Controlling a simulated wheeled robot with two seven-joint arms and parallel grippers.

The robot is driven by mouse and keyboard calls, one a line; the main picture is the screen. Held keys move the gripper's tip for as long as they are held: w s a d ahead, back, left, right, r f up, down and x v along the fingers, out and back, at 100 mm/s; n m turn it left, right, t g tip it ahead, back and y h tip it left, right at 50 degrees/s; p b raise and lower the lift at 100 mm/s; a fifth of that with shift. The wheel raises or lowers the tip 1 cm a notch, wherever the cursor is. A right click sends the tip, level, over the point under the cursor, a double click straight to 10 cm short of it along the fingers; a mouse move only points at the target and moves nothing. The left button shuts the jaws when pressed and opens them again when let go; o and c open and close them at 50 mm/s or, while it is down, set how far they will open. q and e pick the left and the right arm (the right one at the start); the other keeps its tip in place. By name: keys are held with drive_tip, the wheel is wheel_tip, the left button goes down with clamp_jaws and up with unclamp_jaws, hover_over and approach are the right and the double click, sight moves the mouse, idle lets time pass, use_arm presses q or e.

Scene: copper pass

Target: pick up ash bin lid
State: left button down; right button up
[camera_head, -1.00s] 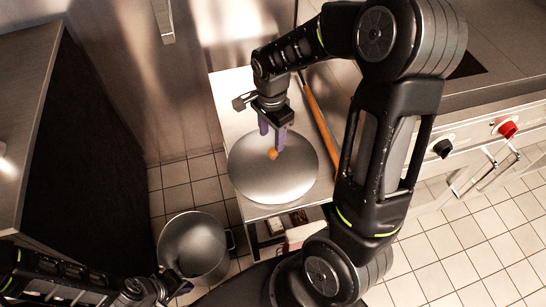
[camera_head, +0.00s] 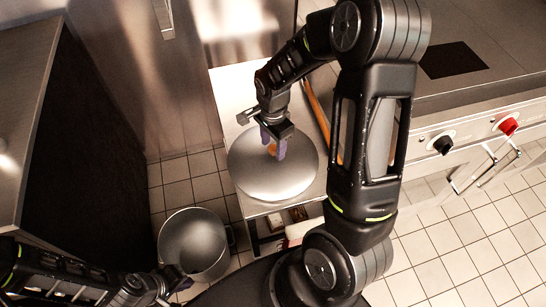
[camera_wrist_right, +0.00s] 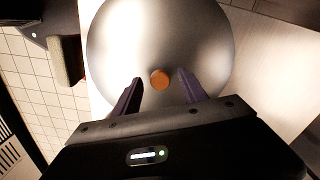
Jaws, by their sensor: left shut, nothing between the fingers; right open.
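The ash bin lid (camera_head: 278,182) is a round grey metal disc with an orange-brown knob, lying on a pale work surface. My right gripper (camera_head: 274,149) is open just above the lid, with its purple fingers around the knob's place. In the right wrist view the lid (camera_wrist_right: 200,40) fills the middle, and the knob (camera_wrist_right: 159,79) sits between the two spread fingers of the right gripper (camera_wrist_right: 161,88), apart from both. My left gripper (camera_head: 178,279) is shut and empty at the lower left, near the bin.
An open grey metal bin (camera_head: 193,243) stands on the tiled floor left of the work surface (camera_head: 228,85). A wooden handle (camera_head: 318,112) lies right of the lid. A stove front with a red knob (camera_head: 508,126) is at the right. A dark-sided counter (camera_head: 75,130) stands at the left.

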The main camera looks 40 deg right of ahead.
drive_tip(key=shift+f, duration=0.8)
clamp_jaws()
idle(1.2)
